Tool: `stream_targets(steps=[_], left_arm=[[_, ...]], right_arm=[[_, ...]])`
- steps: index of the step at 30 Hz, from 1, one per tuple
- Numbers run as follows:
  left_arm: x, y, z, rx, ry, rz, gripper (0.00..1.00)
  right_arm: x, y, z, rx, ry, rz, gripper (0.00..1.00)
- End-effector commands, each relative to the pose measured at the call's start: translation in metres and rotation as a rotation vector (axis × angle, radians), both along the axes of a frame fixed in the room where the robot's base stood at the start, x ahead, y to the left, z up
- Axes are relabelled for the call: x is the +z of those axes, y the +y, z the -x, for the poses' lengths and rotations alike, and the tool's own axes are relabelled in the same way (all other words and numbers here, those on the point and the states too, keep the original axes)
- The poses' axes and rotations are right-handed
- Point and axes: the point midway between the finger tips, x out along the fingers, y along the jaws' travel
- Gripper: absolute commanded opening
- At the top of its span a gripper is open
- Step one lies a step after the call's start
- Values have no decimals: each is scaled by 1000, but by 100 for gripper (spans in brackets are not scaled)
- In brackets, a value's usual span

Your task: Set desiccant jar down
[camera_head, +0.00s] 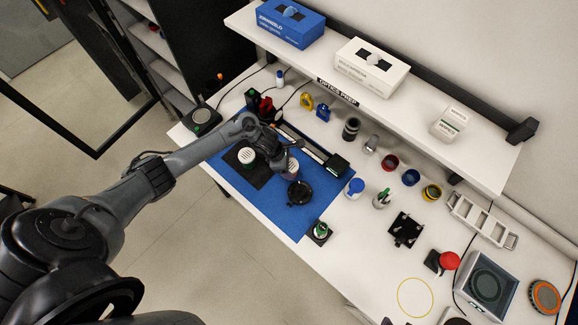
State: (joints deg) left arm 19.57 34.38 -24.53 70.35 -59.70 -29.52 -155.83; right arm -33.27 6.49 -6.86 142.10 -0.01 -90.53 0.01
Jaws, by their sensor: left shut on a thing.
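My left gripper (277,162) reaches in from the left over the blue mat (264,207) and is shut on a small jar (291,167) with a pale top, which I take for the desiccant jar. The fingers hide part of it, and I cannot tell whether its base touches the mat. A similar jar with a white slotted lid (246,155) stands on the black square pad (259,174), just left of the gripper. My right gripper is not in view.
A black round fixture (300,192) sits on the mat close to the held jar. A black rail (305,143) runs behind. A blue-lidded jar (355,187) stands off the mat's right edge. The mat's front part is clear. A shelf (400,105) overhangs the bench's back.

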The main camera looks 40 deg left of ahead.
Motion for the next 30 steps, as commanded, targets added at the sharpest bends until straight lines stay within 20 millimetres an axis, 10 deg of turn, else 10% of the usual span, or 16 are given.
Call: stream_targets(steps=[17,18,22,30], left_arm=[[-16,0,-1,-1,-2,-2,34],[-15,0,-1,0,-2,-1,70],[-14,0,-1,0,-2,-1,90],[-14,0,0,0,-1,-1,94]], right_arm=[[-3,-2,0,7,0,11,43],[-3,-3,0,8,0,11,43],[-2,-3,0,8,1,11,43],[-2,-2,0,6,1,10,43]])
